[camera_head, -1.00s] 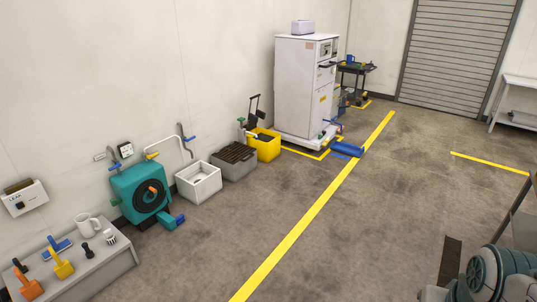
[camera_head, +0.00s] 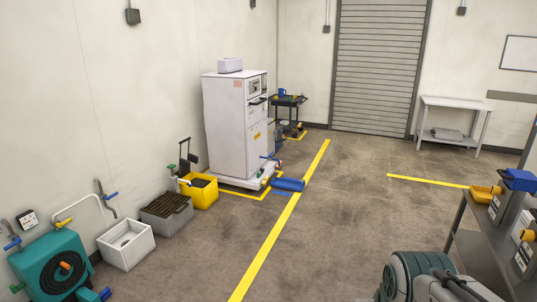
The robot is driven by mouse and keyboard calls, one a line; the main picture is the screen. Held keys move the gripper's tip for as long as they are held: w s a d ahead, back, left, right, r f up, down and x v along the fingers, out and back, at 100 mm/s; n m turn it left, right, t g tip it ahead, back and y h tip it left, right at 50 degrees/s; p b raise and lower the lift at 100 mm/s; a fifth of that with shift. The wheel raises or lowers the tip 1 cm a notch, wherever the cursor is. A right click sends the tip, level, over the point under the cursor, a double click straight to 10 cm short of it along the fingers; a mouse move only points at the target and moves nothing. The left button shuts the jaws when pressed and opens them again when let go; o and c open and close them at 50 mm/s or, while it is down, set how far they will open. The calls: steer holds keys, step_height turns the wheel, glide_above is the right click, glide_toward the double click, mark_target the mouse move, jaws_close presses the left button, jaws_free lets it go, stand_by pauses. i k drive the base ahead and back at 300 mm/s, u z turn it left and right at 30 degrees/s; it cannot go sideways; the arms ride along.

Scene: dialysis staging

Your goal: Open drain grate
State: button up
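A grey box with a dark brown slatted top (camera_head: 166,207) stands on the floor along the left wall, and the slatted top looks like the drain grate. It lies flat on the box and looks closed. A white basin (camera_head: 126,244) is to its left and a yellow bucket (camera_head: 201,194) to its right. Part of my own arm shows at the bottom right, far from the box. My gripper is not in view.
A teal hose reel (camera_head: 55,268) is at the lower left. A white cabinet (camera_head: 232,130) stands beyond the bucket, with a blue cylinder (camera_head: 288,184) on the floor before it. A grey table (camera_head: 480,240) with several items is at right. The middle floor is clear.

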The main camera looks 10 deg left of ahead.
mark_target(173, 205)
steer(key=u, duration=0.2)
steer(key=i, duration=1.7)
steer(key=u, duration=0.6)
steer(key=i, duration=2.1)
steer(key=u, duration=0.45)
steer(key=i, duration=1.45)
steer(key=u, duration=0.05)
